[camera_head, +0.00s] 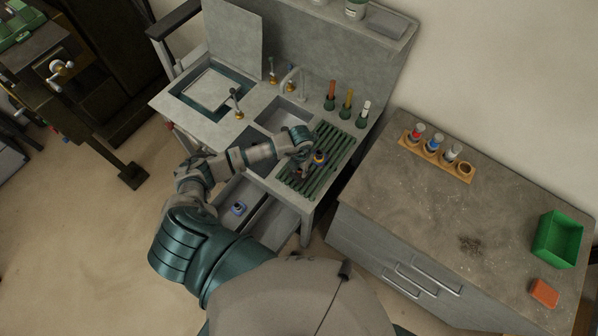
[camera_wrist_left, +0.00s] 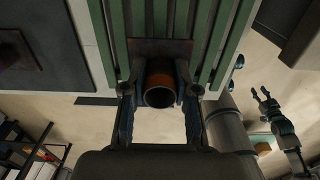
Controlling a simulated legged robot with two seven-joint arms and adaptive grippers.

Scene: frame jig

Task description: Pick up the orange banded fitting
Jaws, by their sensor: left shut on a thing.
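The orange banded fitting (camera_wrist_left: 160,82) shows in the left wrist view as a short dark tube with an orange band, its open end facing the camera. My left gripper (camera_wrist_left: 160,100) is shut on it, one finger on each side. In the head view my left gripper (camera_head: 312,165) is over the green slatted rack (camera_head: 329,145), and the fitting is small and partly hidden there. I cannot tell whether the fitting touches the slats. At the right of the left wrist view my right gripper (camera_wrist_left: 262,95) shows with its fingers apart and nothing between them.
The grey bench has a basin (camera_head: 222,92) and several upright tools, including a red-handled one (camera_head: 330,95). A blue ringed part (camera_head: 238,208) lies in the open drawer below. A counter (camera_head: 440,215) at the right holds a wooden rack (camera_head: 436,158), a green bin (camera_head: 557,240) and an orange block (camera_head: 544,292).

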